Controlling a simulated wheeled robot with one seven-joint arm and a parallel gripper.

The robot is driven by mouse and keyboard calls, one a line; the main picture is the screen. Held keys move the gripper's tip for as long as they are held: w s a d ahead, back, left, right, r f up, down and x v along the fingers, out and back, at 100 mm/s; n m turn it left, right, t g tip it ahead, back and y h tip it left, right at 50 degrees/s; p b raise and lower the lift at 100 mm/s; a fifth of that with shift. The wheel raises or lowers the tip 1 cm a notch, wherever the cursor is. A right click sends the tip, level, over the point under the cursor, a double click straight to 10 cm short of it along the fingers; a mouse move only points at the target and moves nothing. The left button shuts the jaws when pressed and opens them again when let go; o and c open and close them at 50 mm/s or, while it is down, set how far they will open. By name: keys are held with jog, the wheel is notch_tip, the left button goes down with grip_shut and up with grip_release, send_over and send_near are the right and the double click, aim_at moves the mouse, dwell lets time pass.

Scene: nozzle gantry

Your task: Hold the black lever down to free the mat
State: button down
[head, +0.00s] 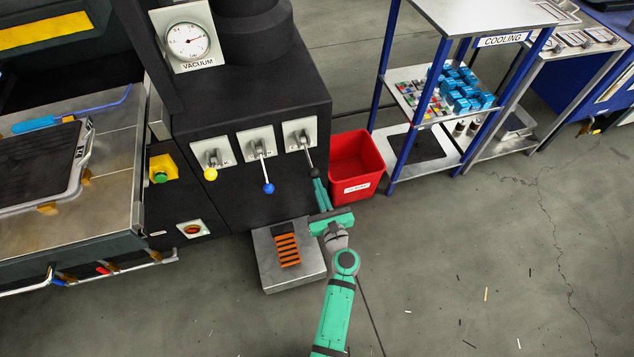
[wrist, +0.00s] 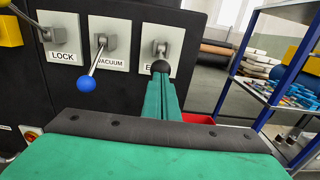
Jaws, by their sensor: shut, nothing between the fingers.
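The black lever's ball knob (head: 314,173) hangs at the lower end of its handle, below the rightmost plate on the dark machine. In the wrist view the black knob (wrist: 161,67) sits right at my fingertips. My gripper (head: 319,184) is shut, with its green fingers together and nothing between them, just under the knob. I cannot tell whether they touch. The rightmost plate's label is mostly hidden in the wrist view. The dark ribbed mat (head: 38,165) appears to be the dark sheet in a grey frame on the metal bed at left.
A blue-knobbed lever (head: 268,188) labelled VACUUM and a yellow-knobbed lever (head: 210,174) labelled LOCK hang to the left. A vacuum gauge (head: 188,40) is above. A red bin (head: 357,163) stands close right of my gripper. A step (head: 290,277) lies below. The floor at right is mostly clear.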

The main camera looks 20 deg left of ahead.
jog(key=shift+v, duration=1.95)
jog(key=s+d+f+n+h, duration=0.2)
jog(key=s+d+n+h, duration=0.15)
jog(key=s, duration=0.35)
jog(key=s+d+f+n+g+h, duration=0.1)
jog(key=s+d+f+n+h, duration=0.1)
jog(key=s+d+n, duration=0.4)
jog(key=s+d+f+n+h, duration=0.1)
jog(key=s+f+n+h, duration=0.15)
jog(key=s, duration=0.55)
jog(key=s+d+r+n+t+h, duration=0.1)
jog(key=s+d+r+n+h, duration=0.1)
jog(key=s+r+n, duration=1.3)
jog(key=shift+d+r+n, duration=0.55)
jog(key=shift+r+n, duration=0.25)
jog(key=shift+n, duration=0.3)
jog(key=shift+s+a, duration=0.1)
